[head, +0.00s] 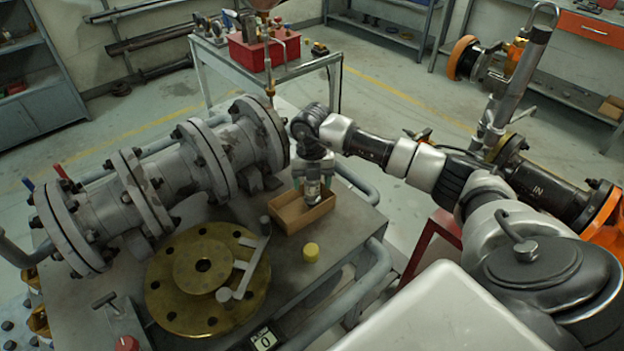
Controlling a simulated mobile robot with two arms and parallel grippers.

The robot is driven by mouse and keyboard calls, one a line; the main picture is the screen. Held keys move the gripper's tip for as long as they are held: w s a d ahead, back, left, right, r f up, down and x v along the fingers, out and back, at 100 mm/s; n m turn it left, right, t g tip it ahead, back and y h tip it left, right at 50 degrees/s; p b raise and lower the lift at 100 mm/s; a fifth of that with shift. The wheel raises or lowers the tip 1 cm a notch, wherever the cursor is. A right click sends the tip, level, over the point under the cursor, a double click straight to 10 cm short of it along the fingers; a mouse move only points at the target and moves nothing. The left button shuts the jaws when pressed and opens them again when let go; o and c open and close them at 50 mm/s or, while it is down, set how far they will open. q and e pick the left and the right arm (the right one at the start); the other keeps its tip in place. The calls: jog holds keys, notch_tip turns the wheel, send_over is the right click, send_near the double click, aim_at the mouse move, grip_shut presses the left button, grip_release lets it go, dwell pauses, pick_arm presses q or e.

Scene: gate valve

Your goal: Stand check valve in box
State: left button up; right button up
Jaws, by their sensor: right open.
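A small open brown box (308,222) sits on the grey workbench, right of the large flanged pipe. My right gripper (313,190) points down over the back part of this box, with its jaws apart. A short metallic cylindrical piece, probably the check valve (313,190), shows between the fingers and looks upright at the box. Its lower end is partly hidden, so I cannot tell whether it rests on the box floor. My left gripper is not in view.
The large grey flanged pipe (185,170) fills the left of the workbench (350,225). A cart with a red bin (250,52) stands behind.

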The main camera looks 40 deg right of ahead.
jog(key=shift+r, duration=0.3)
notch_tip(320, 180, up, 12)
jog(key=shift+f+b, duration=0.1)
jog(key=shift+b, duration=0.55)
jog(key=shift+f, duration=0.1)
